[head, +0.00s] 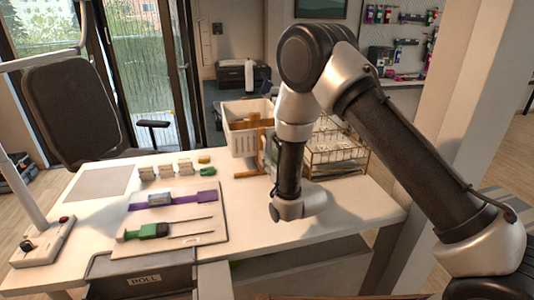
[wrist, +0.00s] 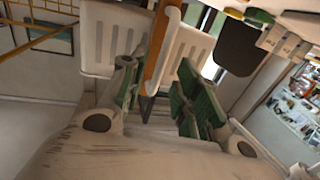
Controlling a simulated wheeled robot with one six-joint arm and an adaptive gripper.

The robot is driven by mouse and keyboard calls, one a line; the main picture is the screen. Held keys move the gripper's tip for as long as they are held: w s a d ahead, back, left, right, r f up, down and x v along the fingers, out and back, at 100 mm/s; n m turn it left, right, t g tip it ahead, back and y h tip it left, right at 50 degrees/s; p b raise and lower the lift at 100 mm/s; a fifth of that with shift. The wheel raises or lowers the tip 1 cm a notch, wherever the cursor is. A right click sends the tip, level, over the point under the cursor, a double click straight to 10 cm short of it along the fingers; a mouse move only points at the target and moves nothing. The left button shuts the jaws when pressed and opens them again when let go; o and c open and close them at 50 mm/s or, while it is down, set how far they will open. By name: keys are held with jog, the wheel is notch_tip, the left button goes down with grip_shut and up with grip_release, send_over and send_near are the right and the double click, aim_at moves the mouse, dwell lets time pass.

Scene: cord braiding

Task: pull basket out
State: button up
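The white plastic basket (head: 240,140) with slotted walls stands at the back of the white table, left of my arm, in the head view. Its slotted wall (wrist: 103,42) fills the upper middle of the wrist view. A wooden upright bar (head: 261,153) shows in front of the basket; in the wrist view this bar (wrist: 160,45) comes down between my fingers. My gripper (wrist: 158,92), with green finger pads, is open around the bar, with gaps visible on both sides. In the head view my fingers are hidden behind my wrist.
A brass wire rack (head: 337,160) stands right of the basket. A board with a purple strip (head: 172,200) and a green-handled tool (head: 150,231) lies front left, with small blocks (head: 166,171) behind. The front right tabletop (head: 350,207) is clear.

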jog(key=shift+x, duration=2.3)
grip_shut()
